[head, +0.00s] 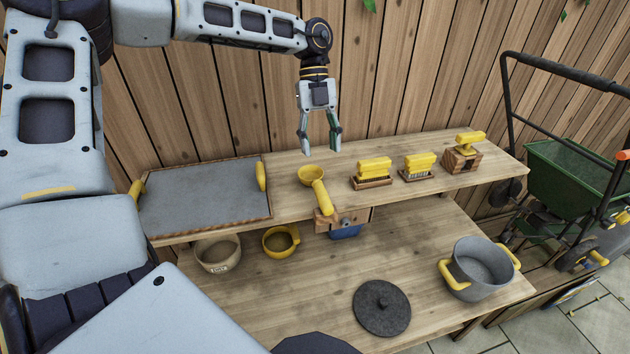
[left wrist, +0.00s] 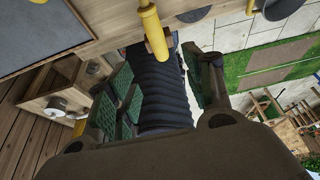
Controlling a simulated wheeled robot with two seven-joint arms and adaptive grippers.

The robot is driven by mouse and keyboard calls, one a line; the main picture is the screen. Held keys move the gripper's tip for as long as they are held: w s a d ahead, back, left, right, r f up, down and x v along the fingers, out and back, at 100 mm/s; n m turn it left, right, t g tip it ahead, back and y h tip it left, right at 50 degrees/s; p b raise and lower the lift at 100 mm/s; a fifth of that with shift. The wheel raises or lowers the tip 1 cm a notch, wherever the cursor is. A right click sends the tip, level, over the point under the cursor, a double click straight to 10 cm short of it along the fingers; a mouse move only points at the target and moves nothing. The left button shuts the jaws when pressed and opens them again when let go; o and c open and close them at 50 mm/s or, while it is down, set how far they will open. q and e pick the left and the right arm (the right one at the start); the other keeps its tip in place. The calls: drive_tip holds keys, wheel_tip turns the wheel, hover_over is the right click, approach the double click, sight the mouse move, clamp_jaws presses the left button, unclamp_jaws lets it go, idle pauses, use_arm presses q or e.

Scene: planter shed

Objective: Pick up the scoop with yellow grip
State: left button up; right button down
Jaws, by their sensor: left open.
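The scoop has a yellow bowl (head: 309,174) on the upper shelf and a thick yellow grip (head: 321,196) that reaches toward the shelf's front edge. The yellow grip also shows at the top of the left wrist view (left wrist: 154,32). My left gripper (head: 321,149) is open and empty. In the head view it hangs above and behind the scoop, fingers pointing down, apart from it. In the left wrist view its two fingers (left wrist: 165,88) stand apart, below the grip in the picture. My right gripper is not in view.
A grey tray (head: 205,205) with yellow handles lies left of the scoop. Several yellow-handled tools stand to the right, including a brush (head: 374,168). A wooden block with a blue part (head: 345,231) is at the shelf front. Below are a grey pot (head: 480,265) and a lid (head: 382,308).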

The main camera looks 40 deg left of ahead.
use_arm(q)
drive_tip(key=shift+f, duration=0.7)
hover_over(325, 197)
drive_tip(key=w+a, duration=0.2)
wheel_tip(325, 197, down, 6)
drive_tip(key=shift+s+d+r+p, duration=0.1)
drive_tip(key=shift+s+r+p, duration=0.05)
drive_tip(key=shift+p, duration=0.25)
drive_tip(key=shift+s+d+f, duration=0.1)
drive_tip(key=shift+s+f, duration=0.05)
drive_tip(key=shift+f, duration=0.25)
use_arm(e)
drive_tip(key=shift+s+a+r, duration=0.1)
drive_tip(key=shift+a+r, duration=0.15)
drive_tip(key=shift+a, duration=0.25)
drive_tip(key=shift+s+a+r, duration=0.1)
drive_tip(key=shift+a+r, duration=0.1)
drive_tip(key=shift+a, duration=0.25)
use_arm(q)
drive_tip(key=shift+f, duration=0.1)
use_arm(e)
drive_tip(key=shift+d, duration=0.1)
